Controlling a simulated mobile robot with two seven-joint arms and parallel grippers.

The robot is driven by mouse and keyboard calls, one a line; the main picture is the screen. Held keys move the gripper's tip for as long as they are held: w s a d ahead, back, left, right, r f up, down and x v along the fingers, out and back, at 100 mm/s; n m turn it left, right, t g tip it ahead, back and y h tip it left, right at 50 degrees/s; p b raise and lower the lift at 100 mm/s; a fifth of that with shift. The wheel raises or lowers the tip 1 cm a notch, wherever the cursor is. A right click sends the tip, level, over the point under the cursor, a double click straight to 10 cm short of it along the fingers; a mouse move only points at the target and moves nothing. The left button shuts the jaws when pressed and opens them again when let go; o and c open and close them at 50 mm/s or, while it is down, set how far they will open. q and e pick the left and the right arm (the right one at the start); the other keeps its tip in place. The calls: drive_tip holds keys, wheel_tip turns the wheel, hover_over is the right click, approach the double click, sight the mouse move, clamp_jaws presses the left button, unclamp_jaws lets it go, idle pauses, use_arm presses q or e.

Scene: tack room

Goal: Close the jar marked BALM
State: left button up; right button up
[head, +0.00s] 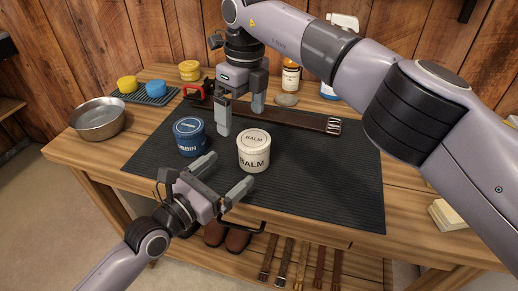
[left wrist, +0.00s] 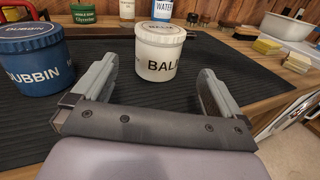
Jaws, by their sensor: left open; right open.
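The white BALM jar (head: 254,158) stands upright on the dark mat. A white lid (head: 254,138) marked BALM lies on its top; I cannot tell whether it is fastened. In the left wrist view the jar (left wrist: 160,58) stands ahead, between the lines of the two fingers, not gripped. My left gripper (head: 224,174) is open and empty, in front of the jar and a little to its left in the head view. My right gripper (head: 241,111) is open and empty, pointing down above the mat behind the jar.
A blue DUBBIN jar (head: 190,138) stands close to the left of the BALM jar. A brown strap (head: 290,117) lies behind. A metal bowl (head: 98,118) is at the left edge. The mat (head: 330,175) is clear to the right of the jar.

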sight(244, 155)
use_arm(q)
drive_tip(key=shift+w+d+r+n, duration=0.15)
drive_tip(key=shift+w+d+n, duration=0.15)
drive_tip(key=shift+w, duration=0.25)
use_arm(e)
drive_tip(key=shift+w+d+r+h, duration=0.3)
drive_tip(key=shift+d+r, duration=0.1)
drive_tip(key=shift+d, duration=0.2)
drive_tip(key=shift+w+d+r+h, duration=0.2)
drive_tip(key=shift+w+d+r, duration=0.15)
drive_tip(key=shift+d, duration=0.2)
use_arm(q)
drive_tip(key=shift+x, duration=3.55)
drive_tip(key=shift+r, duration=0.1)
